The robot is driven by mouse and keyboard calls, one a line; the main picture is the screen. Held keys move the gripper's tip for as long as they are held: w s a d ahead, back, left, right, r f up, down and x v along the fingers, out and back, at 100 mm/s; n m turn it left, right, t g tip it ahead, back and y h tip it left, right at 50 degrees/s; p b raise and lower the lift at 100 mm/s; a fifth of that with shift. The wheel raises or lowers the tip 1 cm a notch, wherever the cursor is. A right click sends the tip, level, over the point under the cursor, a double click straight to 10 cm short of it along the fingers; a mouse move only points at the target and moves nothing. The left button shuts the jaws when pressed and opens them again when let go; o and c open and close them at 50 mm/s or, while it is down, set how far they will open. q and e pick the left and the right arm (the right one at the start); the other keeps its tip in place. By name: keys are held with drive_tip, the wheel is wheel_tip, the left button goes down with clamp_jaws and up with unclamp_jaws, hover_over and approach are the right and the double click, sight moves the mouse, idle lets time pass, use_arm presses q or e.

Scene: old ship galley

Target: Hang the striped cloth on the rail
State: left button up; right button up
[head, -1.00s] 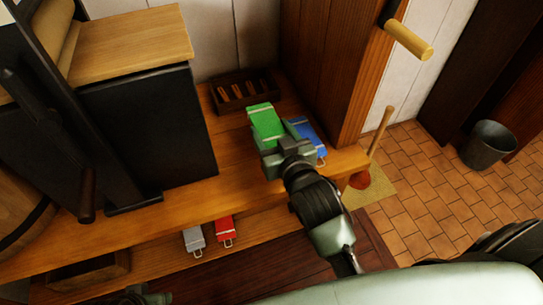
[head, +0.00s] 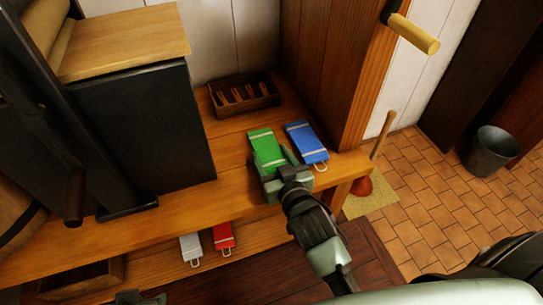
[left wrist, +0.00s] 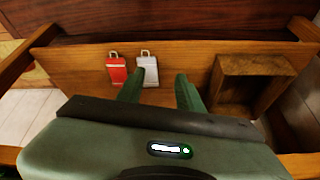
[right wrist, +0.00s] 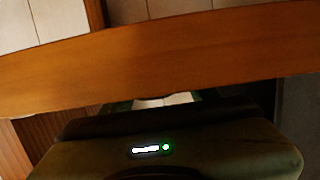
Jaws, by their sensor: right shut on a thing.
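A green cloth (head: 265,144) with pale bands is at the wooden counter, next to a blue cloth (head: 306,143) with pale bands. My right gripper (head: 281,170) is shut on the near end of the green cloth. I cannot tell whether the cloth touches the counter. In the right wrist view the cloth is hard to make out. A red cloth (head: 223,236) and a pale grey cloth (head: 191,247) lie on the lower shelf. They also show in the left wrist view, red (left wrist: 117,69) and grey (left wrist: 148,70). My left gripper (left wrist: 161,92) is open and empty. I cannot identify the rail for certain.
A slotted wooden tray (head: 245,95) stands at the back of the counter (head: 185,205). A black cabinet (head: 145,130) stands left. A wooden peg (head: 414,33) sticks out at upper right. A plunger (head: 363,185) and a bucket (head: 490,150) stand on the tiled floor.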

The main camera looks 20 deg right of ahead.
sight(270, 156)
drive_tip(key=o, duration=1.4)
drive_tip(key=shift+r, duration=0.1)
drive_tip(key=shift+s, duration=0.4)
drive_tip(key=s, duration=0.1)
drive_tip(key=s+p, duration=0.1)
drive_tip(key=s, duration=0.1)
drive_tip(key=shift+s+r, duration=0.1)
drive_tip(key=shift+r, duration=0.25)
use_arm(q)
drive_tip(key=shift+s+a+r+g+p, duration=0.2)
drive_tip(key=shift+s+r+g+p, duration=0.1)
drive_tip(key=shift+s, duration=0.3)
drive_tip(key=shift+s+a+r+g+p, duration=0.2)
drive_tip(key=shift+s+g, duration=0.1)
drive_tip(key=shift+s, duration=0.25)
use_arm(e)
drive_tip(key=s, duration=0.2)
drive_tip(key=s+r, duration=0.1)
drive_tip(key=s, duration=0.4)
drive_tip(key=shift+s+d+r, duration=0.2)
drive_tip(key=shift+s+r, duration=0.15)
drive_tip(key=shift+s, duration=0.05)
